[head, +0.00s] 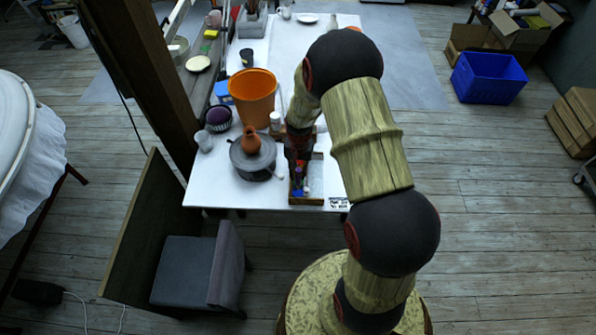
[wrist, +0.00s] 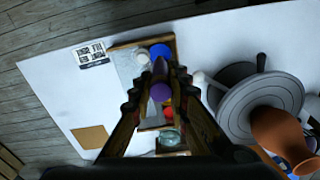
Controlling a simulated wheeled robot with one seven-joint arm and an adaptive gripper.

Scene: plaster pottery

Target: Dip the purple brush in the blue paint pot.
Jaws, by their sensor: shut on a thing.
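My gripper (wrist: 158,84) is shut on the purple brush (wrist: 160,91), which shows between the fingers in the wrist view. The brush points away from the wrist camera, over the tray. The blue paint pot (wrist: 160,50) sits at the far end of the tray, just beyond the brush's far end in the wrist view. It also shows at the near end of the tray in the head view (head: 297,193). My gripper (head: 298,152) is above the tray in the head view, partly hidden by my arm. I cannot tell the height of the brush tip over the pot.
An orange bucket (head: 252,97) is farther back.

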